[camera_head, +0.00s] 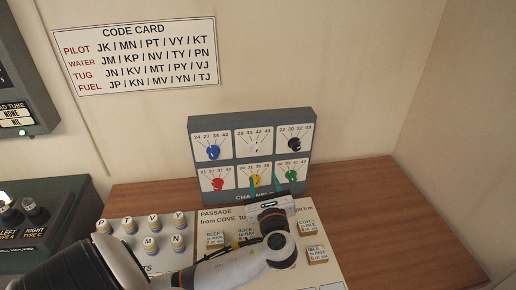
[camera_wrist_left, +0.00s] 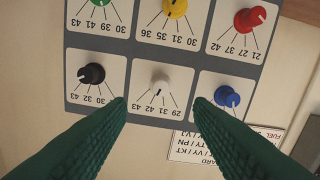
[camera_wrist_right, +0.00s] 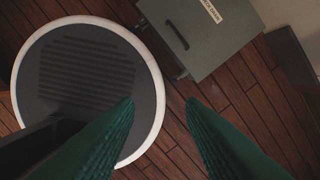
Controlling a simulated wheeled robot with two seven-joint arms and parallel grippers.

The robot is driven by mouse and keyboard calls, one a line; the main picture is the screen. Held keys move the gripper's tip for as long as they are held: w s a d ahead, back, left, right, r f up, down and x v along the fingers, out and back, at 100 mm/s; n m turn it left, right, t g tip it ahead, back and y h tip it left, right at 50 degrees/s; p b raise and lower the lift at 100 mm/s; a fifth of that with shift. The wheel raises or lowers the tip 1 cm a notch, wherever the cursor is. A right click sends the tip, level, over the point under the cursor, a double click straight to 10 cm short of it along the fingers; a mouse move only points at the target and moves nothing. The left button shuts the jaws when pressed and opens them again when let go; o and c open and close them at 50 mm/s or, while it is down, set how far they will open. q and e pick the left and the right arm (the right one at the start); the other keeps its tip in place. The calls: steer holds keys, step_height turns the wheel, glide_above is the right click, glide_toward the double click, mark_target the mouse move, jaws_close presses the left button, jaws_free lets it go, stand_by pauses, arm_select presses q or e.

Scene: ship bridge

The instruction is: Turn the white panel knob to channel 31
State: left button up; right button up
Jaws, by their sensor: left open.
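The white knob (camera_head: 256,144) is the top middle knob of the grey channel panel (camera_head: 191,150). Its labels read 29, 31, 42, 43. In the left wrist view the white knob (camera_wrist_left: 161,80) appears upside down, and its dark mark seems to point toward the inner labels, nearer 42; the exact setting is hard to tell. My left gripper (camera_head: 265,184) is open and empty in front of the panel's lower row. In the left wrist view its green fingertips (camera_wrist_left: 160,101) are spread, with the white knob beyond the gap, not gripped. My right gripper (camera_wrist_right: 160,100) is open and empty, away from the panel.
Blue (camera_head: 213,152), black (camera_head: 294,144), red (camera_head: 218,184), yellow (camera_head: 254,180) and green (camera_head: 290,176) knobs surround the white one. A code card (camera_head: 148,54) hangs on the wall. A board of lettered pegs (camera_head: 125,233) stands front left. The desk's right side (camera_head: 400,225) is clear.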

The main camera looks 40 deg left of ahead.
mark_target(256, 153)
arm_select(q)
steer(key=p+x, duration=0.1)
steer(key=x, duration=0.3)
steer(key=p+x, duration=0.1)
steer(key=x, duration=0.4)
steer(key=shift+a+r, duration=0.2)
steer(key=shift+r, duration=0.05)
steer(key=shift+w+a+p, duration=0.3)
steer(key=shift+a+p, duration=0.05)
steer(key=shift+a, duration=0.1)
steer(key=shift+w+a, duration=0.15)
steer(key=shift+a, duration=0.05)
arm_select(e)
steer(key=r, duration=0.1)
steer(key=s+r, duration=0.1)
steer(key=shift+s+d+r, duration=0.3)
steer(key=shift+s+r, duration=0.05)
steer(key=shift+r, duration=0.05)
arm_select(q)
steer(key=c, duration=0.9)
steer(key=shift+c, duration=0.4)
steer(key=shift+f, duration=0.1)
arm_select(e)
steer(key=shift+s+d+f, duration=0.1)
steer(key=shift+s+d, duration=0.15)
steer(key=shift+d, duration=0.15)
